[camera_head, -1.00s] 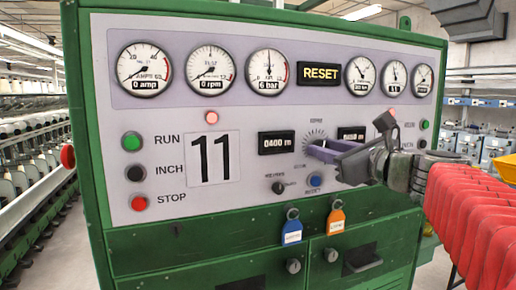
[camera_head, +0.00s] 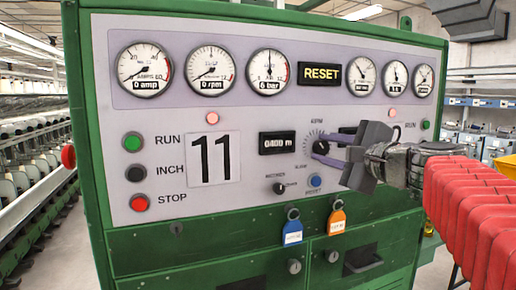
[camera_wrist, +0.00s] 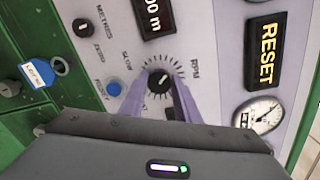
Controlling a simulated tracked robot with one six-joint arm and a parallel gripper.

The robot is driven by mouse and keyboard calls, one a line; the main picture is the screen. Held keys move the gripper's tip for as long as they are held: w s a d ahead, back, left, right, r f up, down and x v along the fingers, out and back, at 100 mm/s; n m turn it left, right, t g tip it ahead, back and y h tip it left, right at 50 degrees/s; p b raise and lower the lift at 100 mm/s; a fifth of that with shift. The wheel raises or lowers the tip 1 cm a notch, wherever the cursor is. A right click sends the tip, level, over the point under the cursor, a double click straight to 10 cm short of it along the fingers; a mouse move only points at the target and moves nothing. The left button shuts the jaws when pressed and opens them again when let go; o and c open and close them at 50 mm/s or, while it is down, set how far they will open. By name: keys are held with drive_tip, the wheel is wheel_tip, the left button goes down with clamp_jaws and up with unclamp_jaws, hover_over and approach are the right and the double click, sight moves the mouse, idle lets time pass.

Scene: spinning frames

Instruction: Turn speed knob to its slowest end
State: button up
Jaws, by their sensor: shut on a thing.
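The speed knob (camera_head: 321,147) is a small round black knob with a ring of tick marks, on the pale control panel. In the wrist view the knob (camera_wrist: 160,83) shows a white pointer line, slanted towards the upper right. The word SLOW is printed to the left of its dial there, and RPM to the right. My gripper (camera_wrist: 159,92) has its two purple fingers on either side of the knob, shut on it. In the head view my gripper (camera_head: 324,149) reaches in from the right, and its fingers partly hide the dial.
A blue button (camera_head: 314,181) and a small black selector (camera_head: 280,188) sit below the dial. The 0400 m counter (camera_head: 277,142) is to its left. Two tagged padlocks (camera_head: 293,228) hang below. Gauges and the RESET sign (camera_head: 322,73) line the top.

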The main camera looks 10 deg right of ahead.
drive_tip(key=n, duration=0.5)
drive_tip(key=shift+a+f, duration=0.2)
drive_tip(key=shift+f, duration=0.05)
drive_tip(key=n, duration=0.4)
drive_tip(key=shift+f+h, duration=0.15)
drive_tip(key=shift+h, duration=0.25)
drive_tip(key=n, duration=0.4)
drive_tip(key=shift+n+h, duration=0.3)
drive_tip(key=n, duration=0.4)
drive_tip(key=shift+d+f+t, duration=0.1)
drive_tip(key=shift+t, duration=0.2)
drive_tip(key=o, duration=0.8)
drive_tip(key=shift+o, duration=1.1)
drive_tip(key=shift+r, duration=0.2)
